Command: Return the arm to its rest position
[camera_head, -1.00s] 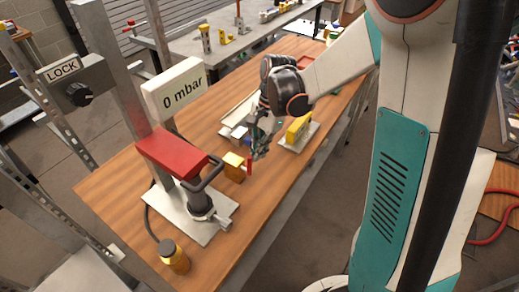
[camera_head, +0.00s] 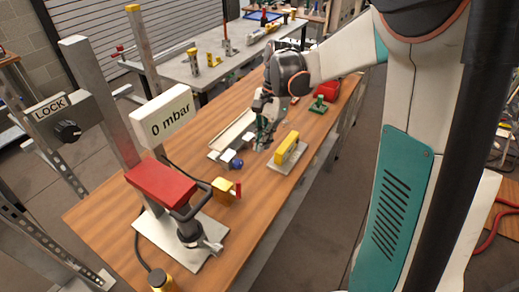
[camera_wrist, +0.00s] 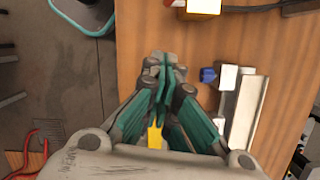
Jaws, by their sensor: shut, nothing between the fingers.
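My gripper (camera_head: 262,140) hangs over the middle of the wooden table (camera_head: 110,208), fingers pointing down, with nothing held. In the wrist view my gripper (camera_wrist: 162,62) has its teal fingers together over the wood. My arm reaches in from the right, from the white and teal column. A yellow block on a light plate (camera_head: 287,152) is just right of the gripper in the head view. In the wrist view a bit of yellow (camera_wrist: 154,137) shows below the fingers, partly hidden by them.
A red and grey press (camera_head: 165,185) stands at the front left under a "0 mbar" display (camera_head: 165,116). A yellow block with a red lever (camera_head: 226,190), a blue knob (camera_head: 236,164), a long light tray (camera_head: 233,131) and a green-based part (camera_head: 319,104) are on the table.

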